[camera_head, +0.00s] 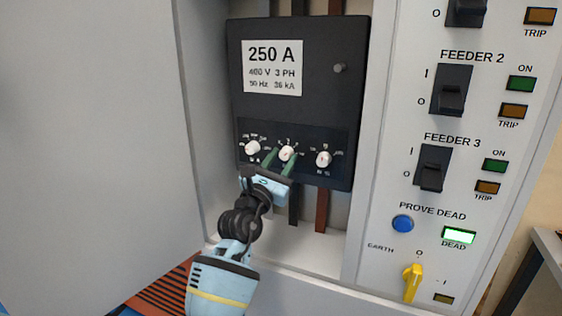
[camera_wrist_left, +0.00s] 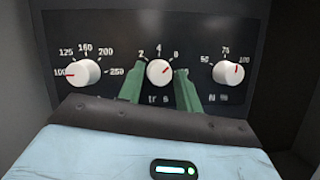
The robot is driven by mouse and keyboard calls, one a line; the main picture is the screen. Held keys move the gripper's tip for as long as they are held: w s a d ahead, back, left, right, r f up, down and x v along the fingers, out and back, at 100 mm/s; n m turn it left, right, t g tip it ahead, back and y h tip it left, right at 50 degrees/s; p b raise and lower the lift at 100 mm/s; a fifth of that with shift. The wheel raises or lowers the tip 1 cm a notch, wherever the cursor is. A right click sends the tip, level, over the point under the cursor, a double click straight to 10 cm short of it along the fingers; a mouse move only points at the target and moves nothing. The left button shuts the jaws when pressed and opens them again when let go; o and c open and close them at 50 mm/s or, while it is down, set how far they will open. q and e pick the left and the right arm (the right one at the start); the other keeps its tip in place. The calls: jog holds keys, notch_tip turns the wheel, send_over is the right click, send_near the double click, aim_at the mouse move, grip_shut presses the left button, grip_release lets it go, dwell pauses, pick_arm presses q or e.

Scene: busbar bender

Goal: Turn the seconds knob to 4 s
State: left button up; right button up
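The seconds knob (camera_head: 287,153) is the middle of three white knobs on the black breaker panel. In the left wrist view the knob (camera_wrist_left: 160,72) sits over the letters "tr s", with 2, 4 and 8 around it. Its red mark points up and right, toward the 8 rather than the 4. My left gripper (camera_head: 281,160) is at this knob, with one green finger on each side. In the left wrist view the fingers (camera_wrist_left: 160,84) stand apart and open; whether they touch the knob is unclear. My right gripper is not in view.
A left knob (camera_head: 252,148) and a right knob (camera_head: 323,159) flank the middle one closely. To the right is a panel with feeder switches (camera_head: 432,168), a blue button (camera_head: 403,224) and a yellow earth handle (camera_head: 412,282). A grey wall or door (camera_head: 90,130) fills the left.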

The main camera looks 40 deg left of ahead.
pick_arm(q)
jog(key=c, duration=0.6)
jog(key=shift+d+r+n+y+p, duration=0.1)
jog(key=shift+r+n+y+p, duration=0.1)
jog(key=shift+n+y+p, duration=0.55)
jog(key=n+y+p, duration=0.1)
jog(key=n+p, duration=0.1)
jog(key=n, duration=0.1)
jog(key=n+g+y+p, duration=0.1)
jog(key=n+p, duration=0.1)
jog(key=n, duration=0.1)
jog(key=shift+d+r+y, duration=0.15)
jog(key=shift+y, duration=0.1)
jog(key=n+g+y+p, duration=0.1)
jog(key=n, duration=0.2)
jog(key=shift+d+f+n+g+y+p, duration=0.15)
jog(key=shift+n+y+p, duration=0.15)
jog(key=shift+n, duration=0.35)
jog(key=shift+a+f+n+g+y+p, duration=0.1)
jog(key=shift+f+n+g+y+p, duration=0.1)
jog(key=shift+n+p, duration=0.3)
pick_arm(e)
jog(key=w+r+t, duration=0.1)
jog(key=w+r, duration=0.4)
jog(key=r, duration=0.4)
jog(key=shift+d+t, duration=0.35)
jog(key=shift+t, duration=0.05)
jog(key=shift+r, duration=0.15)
